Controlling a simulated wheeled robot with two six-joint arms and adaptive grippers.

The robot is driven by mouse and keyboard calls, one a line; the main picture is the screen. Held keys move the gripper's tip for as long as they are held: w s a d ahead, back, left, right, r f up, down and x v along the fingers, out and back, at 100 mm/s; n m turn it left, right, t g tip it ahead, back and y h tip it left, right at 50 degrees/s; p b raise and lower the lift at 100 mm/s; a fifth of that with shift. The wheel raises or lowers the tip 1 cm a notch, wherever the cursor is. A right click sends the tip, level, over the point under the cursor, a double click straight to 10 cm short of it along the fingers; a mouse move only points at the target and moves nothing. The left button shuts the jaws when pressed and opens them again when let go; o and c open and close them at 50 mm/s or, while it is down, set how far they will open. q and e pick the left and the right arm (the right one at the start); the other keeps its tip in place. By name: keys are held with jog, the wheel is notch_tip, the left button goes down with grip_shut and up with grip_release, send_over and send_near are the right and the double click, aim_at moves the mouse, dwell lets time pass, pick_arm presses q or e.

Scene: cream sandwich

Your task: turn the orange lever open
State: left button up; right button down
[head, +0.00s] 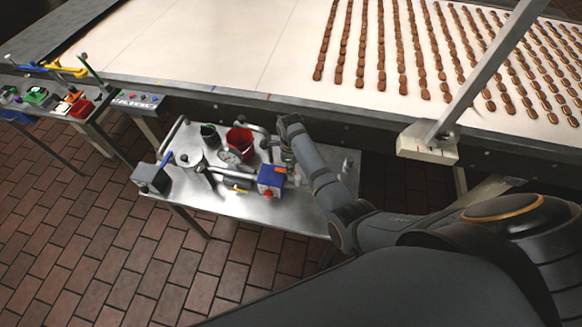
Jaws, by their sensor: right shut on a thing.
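I cannot make out an orange lever in the head view. My right arm reaches in from the right over the steel table (215,196). Its gripper (288,158) is small and partly hidden by its own wrist, at the pipework on the table's back right. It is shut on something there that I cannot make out. A blue box (270,176) with a red knob (268,194) stands just left of and in front of this gripper. A small yellow part (239,189) lies further left. My left gripper is not in view.
A red container (239,138), a round gauge (230,156), a dark green cup (210,134) and a blue handle (166,159) crowd the table. Behind runs a wide conveyor (200,50) with rows of brown biscuits (400,50). A grey post (490,70) stands at the right.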

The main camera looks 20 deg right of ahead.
jog(key=c, duration=1.3)
grip_release()
notch_tip(320, 180, up, 12)
jog(key=shift+r, duration=0.1)
